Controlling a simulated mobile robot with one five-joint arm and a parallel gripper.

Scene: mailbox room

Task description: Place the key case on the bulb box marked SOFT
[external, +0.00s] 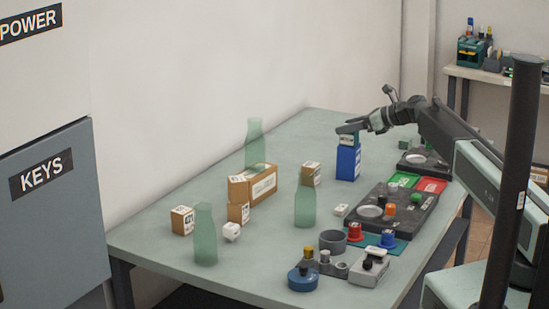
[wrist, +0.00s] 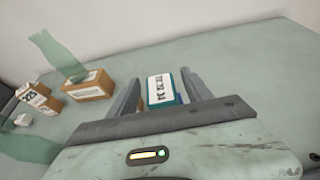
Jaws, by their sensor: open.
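A tall blue box (external: 348,163) with a white label stands upright at the far part of the table. A small teal case with a white top (external: 347,141), which looks like the key case, rests on top of it. My gripper (external: 352,128) is open just over this stack. In the wrist view my open gripper (wrist: 160,78) has a finger on each side of the white-topped case (wrist: 161,89), with a gap showing on the left. Black print shows on its top, too small to read. The blue box's label is also too small to read, so I cannot confirm SOFT.
Cardboard boxes (external: 252,185) and translucent green bottles (external: 305,205) stand to the left. A dark tray (external: 412,213) with colored parts lies at the right. A grey ring (external: 333,241) and a blue round container (external: 302,279) are near the front.

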